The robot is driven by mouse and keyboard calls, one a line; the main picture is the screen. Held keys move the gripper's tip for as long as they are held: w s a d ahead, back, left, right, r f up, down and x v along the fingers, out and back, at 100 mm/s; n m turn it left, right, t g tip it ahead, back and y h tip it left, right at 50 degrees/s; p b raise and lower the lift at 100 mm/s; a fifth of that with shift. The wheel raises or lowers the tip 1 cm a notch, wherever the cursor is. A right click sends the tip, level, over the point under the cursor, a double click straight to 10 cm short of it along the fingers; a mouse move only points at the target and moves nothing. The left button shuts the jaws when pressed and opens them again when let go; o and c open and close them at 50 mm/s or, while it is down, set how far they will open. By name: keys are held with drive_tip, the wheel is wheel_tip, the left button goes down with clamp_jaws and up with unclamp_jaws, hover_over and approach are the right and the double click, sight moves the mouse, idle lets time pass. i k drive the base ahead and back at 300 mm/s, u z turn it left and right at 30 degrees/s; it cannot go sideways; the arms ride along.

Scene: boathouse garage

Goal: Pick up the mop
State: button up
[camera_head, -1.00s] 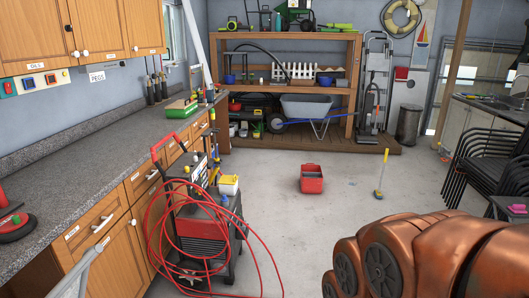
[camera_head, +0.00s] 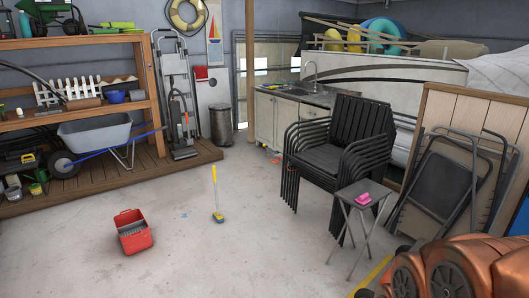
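The mop (camera_head: 215,192) stands upright on the concrete floor near the middle of the view. It has a yellow upper handle, a pale lower shaft and a small blue and yellow head (camera_head: 218,218) on the floor. A red bucket (camera_head: 135,240) stands on the floor to the left of the mop and nearer to me, apart from it. Copper-coloured links of my arm fill the lower right corner, well away from the mop. My gripper is not in view.
Stacked black chairs (camera_head: 335,160) and a small folding stool (camera_head: 358,195) with a pink item stand to the right. A wheelbarrow (camera_head: 95,133) sits on the wooden shelf platform at left. A bin (camera_head: 220,125) stands behind the mop. The floor around mop and bucket is mostly clear.

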sight(217, 216)
drive_tip(key=z, duration=0.2)
drive_tip(key=i, duration=2.35)
drive_tip(key=u, duration=0.4)
drive_tip(key=i, duration=1.55)
drive_tip(key=u, duration=1.15)
drive_tip(key=i, duration=0.95)
drive_tip(key=u, duration=0.6)
